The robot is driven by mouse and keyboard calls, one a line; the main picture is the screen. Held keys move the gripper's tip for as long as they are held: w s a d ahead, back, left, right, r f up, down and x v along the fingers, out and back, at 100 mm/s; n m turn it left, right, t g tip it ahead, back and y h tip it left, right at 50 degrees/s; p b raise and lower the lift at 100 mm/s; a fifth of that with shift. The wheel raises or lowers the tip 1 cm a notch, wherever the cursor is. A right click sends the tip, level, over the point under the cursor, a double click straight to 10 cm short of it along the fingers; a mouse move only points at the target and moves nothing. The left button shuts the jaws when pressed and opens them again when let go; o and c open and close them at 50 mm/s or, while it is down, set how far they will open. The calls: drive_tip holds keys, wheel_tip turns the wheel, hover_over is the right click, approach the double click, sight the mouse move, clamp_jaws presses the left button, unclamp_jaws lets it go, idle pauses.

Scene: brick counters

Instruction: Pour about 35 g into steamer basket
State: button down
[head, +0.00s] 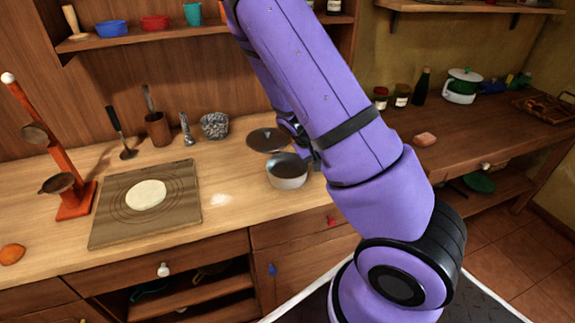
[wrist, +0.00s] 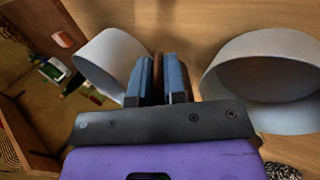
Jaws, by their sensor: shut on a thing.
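My gripper (wrist: 159,72) has its blue fingers shut on a narrow brown piece, seen edge-on. What this piece belongs to is hidden. In the head view my gripper (head: 300,136) is partly hidden by my arm, over the counter close to a grey round vessel (head: 287,182) with a dark inside. A dark round disc or shallow vessel (head: 268,140) is just behind it. In the wrist view a large grey open vessel (wrist: 262,45) is right of the fingers and a pale curved wall (wrist: 112,55) is left. I cannot tell which is the steamer basket. No pouring is visible.
A patterned bowl (head: 215,125) and upright tools stand behind. An orange-red stand (head: 62,170) is far left. The front counter strip is mostly clear.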

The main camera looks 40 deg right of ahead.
drive_tip(key=shift+w+a+r+h, duration=0.1)
drive_tip(key=shift+a+r+h, duration=0.2)
drive_tip(key=shift+r, duration=0.1)
drive_tip(key=shift+w+a+r+h, duration=0.15)
drive_tip(key=shift+a+r+h, duration=0.2)
drive_tip(key=shift+h, duration=0.05)
drive_tip(key=shift+a+f+g+h+b, duration=0.1)
drive_tip(key=shift+f+g+h+b, duration=0.2)
drive_tip(key=shift+h, duration=0.55)
drive_tip(key=shift+a+f+g+h+b, duration=0.15)
drive_tip(key=shift+g+h, duration=0.25)
drive_tip(key=shift+h, duration=0.45)
drive_tip(key=h, duration=0.1)
drive_tip(key=r+h+b, duration=0.1)
drive_tip(key=a+g+h+b, duration=0.1)
drive_tip(key=shift+w+r+h, duration=0.2)
drive_tip(key=shift+r+h, duration=0.05)
drive_tip(key=shift+h, duration=0.15)
drive_tip(key=shift+w+a+r+h+b, duration=0.2)
drive_tip(key=shift+a+h+b, duration=0.35)
drive_tip(key=shift+b, duration=0.6)
drive_tip(key=shift+a+r+g+h+b, duration=0.1)
drive_tip(key=shift+g+h+b, duration=0.35)
drive_tip(key=shift+b, duration=0.55)
